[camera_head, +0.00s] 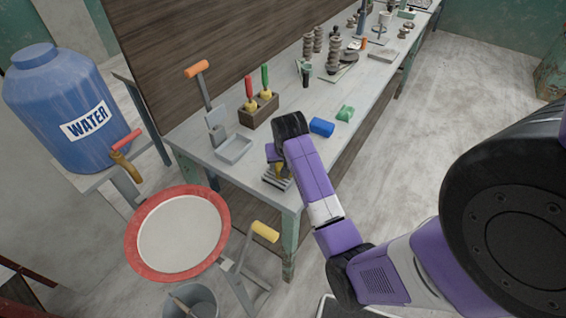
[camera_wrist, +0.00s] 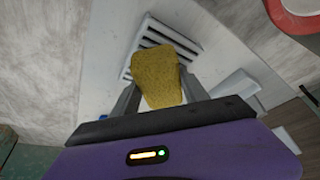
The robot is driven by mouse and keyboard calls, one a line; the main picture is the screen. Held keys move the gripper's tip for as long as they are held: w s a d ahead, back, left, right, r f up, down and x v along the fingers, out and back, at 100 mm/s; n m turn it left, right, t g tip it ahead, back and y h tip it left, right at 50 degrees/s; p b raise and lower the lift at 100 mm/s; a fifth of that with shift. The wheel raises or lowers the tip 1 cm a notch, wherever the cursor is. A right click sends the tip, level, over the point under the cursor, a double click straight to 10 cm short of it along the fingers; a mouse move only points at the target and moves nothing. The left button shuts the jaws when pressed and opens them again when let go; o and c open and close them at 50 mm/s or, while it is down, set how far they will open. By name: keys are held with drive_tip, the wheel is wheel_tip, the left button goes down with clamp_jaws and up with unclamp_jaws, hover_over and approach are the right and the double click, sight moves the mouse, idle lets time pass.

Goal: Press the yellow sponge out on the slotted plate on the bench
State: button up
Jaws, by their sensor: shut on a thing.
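The yellow sponge (camera_wrist: 157,80) is between the two fingers of my gripper (camera_wrist: 160,92) in the wrist view, and the gripper is shut on it. The white slotted plate (camera_wrist: 150,28) lies on the bench (camera_wrist: 103,50) behind the sponge, its dark slots partly covered by it. In the head view my gripper (camera_head: 279,168) is low over the near end of the bench (camera_head: 200,145), at the slotted plate (camera_head: 287,184). Only a bit of the sponge (camera_head: 280,173) shows there. I cannot tell whether the sponge touches the plate.
A shallow grey tray (camera_head: 234,149) and a wooden block with colored-handled tools (camera_head: 259,110) stand left of my arm. A red-rimmed basin (camera_head: 178,233) and a blue water barrel (camera_head: 62,105) stand off the bench.

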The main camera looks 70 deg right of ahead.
drive_tip(key=shift+f, duration=0.5)
idle(0.6)
drive_tip(key=shift+s+a+f, duration=0.1)
drive_tip(key=shift+f, duration=0.15)
idle(1.4)
drive_tip(key=shift+r, duration=3.7)
